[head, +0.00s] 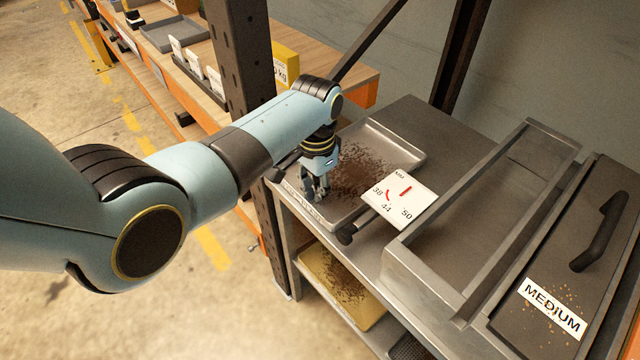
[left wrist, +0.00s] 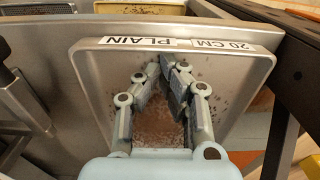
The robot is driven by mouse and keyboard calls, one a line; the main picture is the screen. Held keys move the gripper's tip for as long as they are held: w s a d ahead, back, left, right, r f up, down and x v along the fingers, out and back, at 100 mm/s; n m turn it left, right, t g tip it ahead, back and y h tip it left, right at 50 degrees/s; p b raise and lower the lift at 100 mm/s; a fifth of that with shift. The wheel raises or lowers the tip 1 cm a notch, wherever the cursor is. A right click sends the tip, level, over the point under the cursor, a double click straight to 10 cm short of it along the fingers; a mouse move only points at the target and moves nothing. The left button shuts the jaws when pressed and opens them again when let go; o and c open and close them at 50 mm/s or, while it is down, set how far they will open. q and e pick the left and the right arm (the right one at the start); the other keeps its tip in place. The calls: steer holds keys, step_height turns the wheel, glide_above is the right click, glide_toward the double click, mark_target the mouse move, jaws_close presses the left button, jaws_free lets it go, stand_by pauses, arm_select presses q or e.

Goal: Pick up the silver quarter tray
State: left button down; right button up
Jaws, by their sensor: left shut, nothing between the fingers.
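The silver tray (head: 392,140) lies on the metal counter, with dark brown crumbs spread over its floor. In the left wrist view the silver tray (left wrist: 92,85) fills the middle, and a label reading "20 CM PLAIN" (left wrist: 180,47) runs along one edge. My left gripper (head: 318,196) points down at the tray's near left edge in the head view. In the left wrist view its fingertips (left wrist: 168,62) meet in front of the tray, with nothing between them. I cannot tell whether they touch the tray. My right gripper is in neither view.
A dial card (head: 400,200) with a dark handle stands close right of the tray. A metal trough (head: 420,262) and a "MEDIUM" lid (head: 590,185) lie further right. A dark post (head: 240,60) and wooden shelf (head: 345,82) stand behind. A yellowish tray (head: 314,265) sits below.

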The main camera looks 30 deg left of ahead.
arm_select(q)
steer(key=shift+s, duration=0.1)
steer(key=s+p, duration=0.2)
steer(key=s+a+p, duration=0.1)
steer(key=s+p, duration=0.1)
steer(key=s+a+p, duration=0.1)
steer(key=p, duration=0.1)
steer(key=shift+s+a+r+p, duration=0.1)
steer(key=shift+s+r+p, duration=0.2)
steer(key=shift+s, duration=0.1)
steer(key=shift+s+a+f, duration=0.15)
steer(key=shift+s+f, duration=0.2)
steer(key=shift+s, duration=0.15)
